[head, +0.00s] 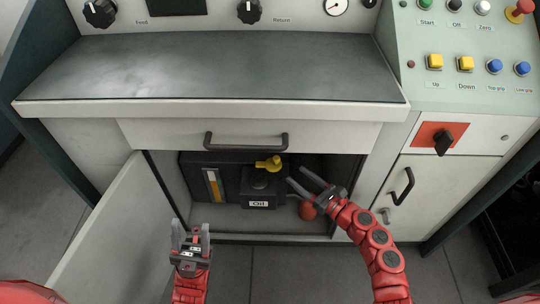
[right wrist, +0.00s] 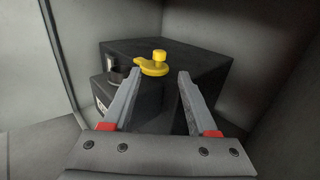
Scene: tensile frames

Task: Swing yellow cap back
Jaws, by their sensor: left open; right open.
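The yellow cap (head: 269,164) is a flat yellow piece with a raised knob, on top of a black tank (head: 225,165) inside the open lower cabinet. In the right wrist view the cap (right wrist: 153,67) lies beside a short dark round neck (right wrist: 117,75), which looks uncovered. My right gripper (head: 297,177) is open and empty, reaching into the cabinet just right of the cap. In the right wrist view its fingertips (right wrist: 161,76) flank the cap with gaps; contact is not visible. My left gripper (head: 191,228) is open and empty, low in front of the cabinet.
The cabinet door (head: 115,235) stands open at the left. A drawer with a dark handle (head: 246,141) and a worktop (head: 210,68) overhang the opening. A control panel (head: 465,90) stands at the right.

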